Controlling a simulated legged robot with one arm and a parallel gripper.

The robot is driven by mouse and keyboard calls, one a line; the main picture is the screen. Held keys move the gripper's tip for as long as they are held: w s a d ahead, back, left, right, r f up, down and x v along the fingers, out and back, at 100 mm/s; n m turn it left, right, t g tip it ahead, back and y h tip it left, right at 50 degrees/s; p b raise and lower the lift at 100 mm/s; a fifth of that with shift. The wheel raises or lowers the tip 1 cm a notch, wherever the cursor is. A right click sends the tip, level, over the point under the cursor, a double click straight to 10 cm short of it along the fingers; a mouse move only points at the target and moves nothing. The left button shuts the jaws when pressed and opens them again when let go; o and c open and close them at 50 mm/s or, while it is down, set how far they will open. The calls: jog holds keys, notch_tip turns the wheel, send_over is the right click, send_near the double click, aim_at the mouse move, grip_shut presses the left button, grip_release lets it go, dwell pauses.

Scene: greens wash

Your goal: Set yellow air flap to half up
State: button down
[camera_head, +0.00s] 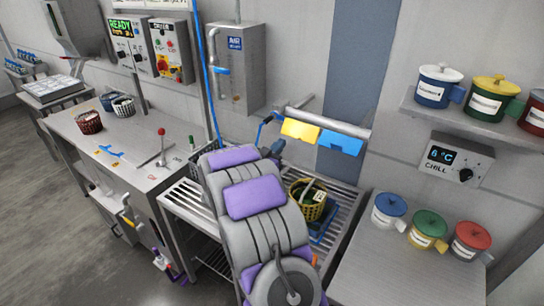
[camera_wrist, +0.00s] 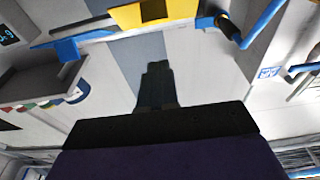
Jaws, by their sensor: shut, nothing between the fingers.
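The yellow air flap (camera_head: 300,130) hangs from a horizontal bar on the wall, left of a blue flap (camera_head: 340,144). Its face looks tilted outward, but I cannot tell its exact angle. In the wrist view, which looks inverted, the yellow flap (camera_wrist: 178,13) is at the top centre with a dark patch on it. The blue flap (camera_wrist: 68,49) seems to show at the left. My gripper (camera_wrist: 155,66) is shut and empty, pointing toward the yellow flap, with a gap between them in the picture.
A yellow basket (camera_head: 308,207) sits on the slatted rack right of my arm. A blue pipe elbow (camera_head: 265,128) is left of the yellow flap. A grey wall box (camera_head: 238,70) is farther left. A shelf (camera_head: 470,125) with lidded pots juts out at the right.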

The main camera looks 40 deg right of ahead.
aim_at(298, 130)
jog(key=w+d+f+b, duration=0.1)
jog(key=d+f, duration=0.1)
jog(key=d, duration=0.4)
jog(key=shift+w+d+b, duration=0.35)
jog(key=shift+w, duration=0.05)
